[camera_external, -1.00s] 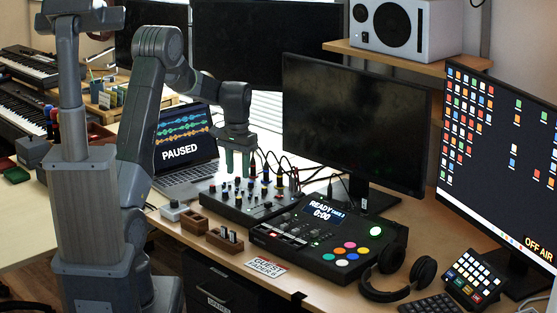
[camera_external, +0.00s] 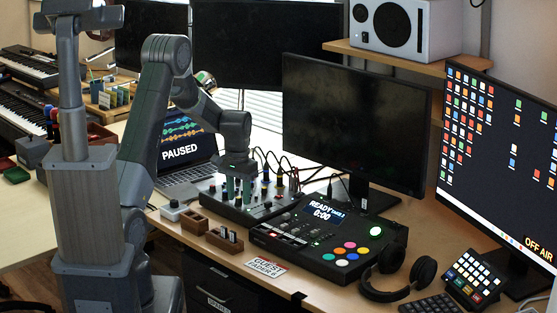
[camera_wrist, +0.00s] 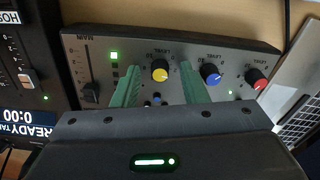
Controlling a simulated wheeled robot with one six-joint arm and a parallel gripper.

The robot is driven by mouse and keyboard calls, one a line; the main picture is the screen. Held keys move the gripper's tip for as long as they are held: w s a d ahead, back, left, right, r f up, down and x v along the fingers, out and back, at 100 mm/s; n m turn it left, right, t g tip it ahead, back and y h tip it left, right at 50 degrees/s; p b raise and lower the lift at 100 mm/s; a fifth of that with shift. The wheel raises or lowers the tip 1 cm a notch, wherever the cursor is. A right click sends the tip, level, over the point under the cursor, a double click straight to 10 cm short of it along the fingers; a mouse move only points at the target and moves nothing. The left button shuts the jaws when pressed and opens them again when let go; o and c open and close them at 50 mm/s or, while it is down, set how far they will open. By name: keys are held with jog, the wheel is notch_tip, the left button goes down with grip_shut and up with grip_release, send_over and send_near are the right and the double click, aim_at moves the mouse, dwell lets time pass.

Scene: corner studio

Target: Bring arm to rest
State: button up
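My gripper (camera_external: 238,194) hangs pointing down over the left part of the grey mixer (camera_external: 262,213) on the desk. In the wrist view its two green fingers (camera_wrist: 159,68) stand apart with nothing held between them. They are over the mixer panel (camera_wrist: 212,47), with a yellow knob (camera_wrist: 160,71) showing between the tips and a blue knob (camera_wrist: 211,75) just right of the right finger. Whether the fingers touch the panel cannot be told. My arm is bent, with its elbow high.
A black recorder console (camera_external: 320,264) stands right of the mixer, and an open laptop (camera_external: 187,143) behind left. Small wooden blocks (camera_external: 224,240) lie in front. Cables (camera_external: 283,166) rise behind the mixer. A monitor (camera_external: 355,120) stands behind, and headphones (camera_external: 397,283) lie at right.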

notch_tip(320, 180, up, 13)
notch_tip(320, 180, down, 14)
jog(key=shift+r, duration=0.2)
jog(key=shift+r+n, duration=0.25)
jog(key=shift+n, duration=0.15)
jog(key=n+p, duration=0.1)
jog(key=n, duration=0.3)
jog(key=shift+n, duration=0.3)
jog(key=n+p, duration=0.1)
jog(key=n, duration=0.5)
jog(key=shift+p, duration=0.3)
notch_tip(320, 180, up, 9)
jog(key=shift+b, duration=0.35)
jog(key=shift+c, duration=0.3)
dwell(0.5)
